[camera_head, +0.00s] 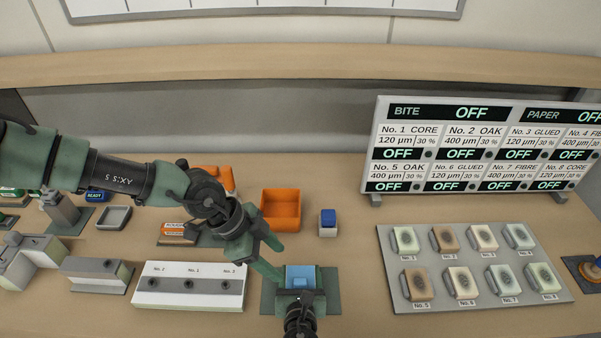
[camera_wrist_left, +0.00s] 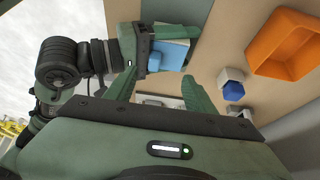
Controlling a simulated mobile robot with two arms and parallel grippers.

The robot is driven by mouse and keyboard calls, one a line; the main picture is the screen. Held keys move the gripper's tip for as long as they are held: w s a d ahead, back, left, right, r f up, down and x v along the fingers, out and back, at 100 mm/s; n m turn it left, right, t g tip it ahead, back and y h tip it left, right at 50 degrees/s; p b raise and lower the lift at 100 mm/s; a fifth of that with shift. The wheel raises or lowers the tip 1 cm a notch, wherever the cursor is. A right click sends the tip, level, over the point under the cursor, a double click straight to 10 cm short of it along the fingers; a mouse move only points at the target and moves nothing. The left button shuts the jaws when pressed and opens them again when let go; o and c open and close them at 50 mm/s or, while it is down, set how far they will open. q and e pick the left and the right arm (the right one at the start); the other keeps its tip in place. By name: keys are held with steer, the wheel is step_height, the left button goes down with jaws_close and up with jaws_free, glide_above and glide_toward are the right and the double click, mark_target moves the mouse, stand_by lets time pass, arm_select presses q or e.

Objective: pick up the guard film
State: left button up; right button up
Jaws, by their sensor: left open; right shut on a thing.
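A light blue piece (camera_head: 300,274), which looks like the guard film, is over a dark green mat (camera_head: 331,292) at the front centre. In the left wrist view the light blue piece (camera_wrist_left: 174,54) has a small raised blue part and a paler layer at its far edge. My right gripper (camera_head: 301,297) comes in from the front and is shut at its near edge, covering that edge. My left gripper (camera_head: 279,266) is open and empty, its fingers pointing at the piece from the left. In the left wrist view the piece lies just beyond the left fingertips (camera_wrist_left: 160,82).
An orange bin (camera_head: 281,209) and a blue-topped white block (camera_head: 328,223) stand behind. A white numbered fixture (camera_head: 190,286) is at left. A grey tray of numbered blocks (camera_head: 475,303) is at right, below a sign board (camera_head: 480,148). Bare bench lies between mat and tray.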

arm_select(q)
steer(key=s+d+m+g+y, duration=0.1)
steer(key=s+d+m+y, duration=0.2)
steer(key=d+m, duration=0.55)
steer(key=w+a+r+m+t+y, duration=0.1)
steer(key=w+a+r+m+y, duration=0.25)
steer(key=m, duration=0.55)
glide_toward(300, 275)
steer(key=shift+s+a+f+m+h, duration=0.1)
steer(key=shift+s+a+m+h, duration=0.1)
steer(key=shift+s, duration=0.3)
steer(key=shift+s+a+f+m+h, duration=0.1)
steer(key=shift+s+a+h, duration=0.1)
steer(key=shift+s, duration=0.25)
steer(key=shift+d+f, duration=0.15)
steer(key=shift+f, duration=2.85)
jaws_close()
